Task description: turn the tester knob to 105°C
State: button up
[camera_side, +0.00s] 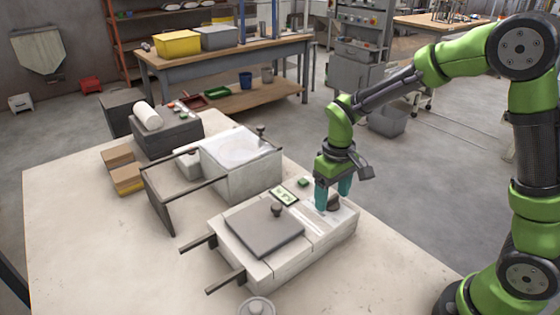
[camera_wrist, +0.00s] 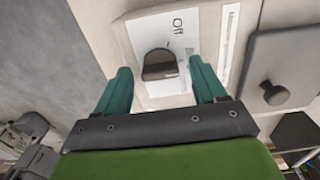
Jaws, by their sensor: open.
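The tester knob (camera_wrist: 160,64) is a dark round dial on a white label panel (camera_wrist: 163,32) with "Off" printed beside it. In the side view the knob (camera_side: 334,203) sits at the right end of the pale tester box (camera_side: 322,243). My gripper (camera_side: 333,203) has teal fingers and points down at the knob. In the wrist view my gripper (camera_wrist: 163,75) is open, with one finger on each side of the knob and gaps between. Nothing is held. I cannot read any 105°C mark, and the knob's pointer direction is unclear.
A grey plate with a round handle (camera_side: 265,228) covers the tester's left part, and two dark bars stick out at its left. A small display (camera_side: 284,195) stands behind it. A white box with a frame (camera_side: 240,165) is farther back. The table's front left is clear.

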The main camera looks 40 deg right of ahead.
jog(key=shift+f, duration=0.1)
jog(key=c, duration=1.1)
jog(key=shift+o, duration=0.2)
jog(key=shift+m, duration=0.4)
jog(key=m, duration=1.1)
jog(key=o, duration=1.1)
jog(key=shift+c, duration=0.2)
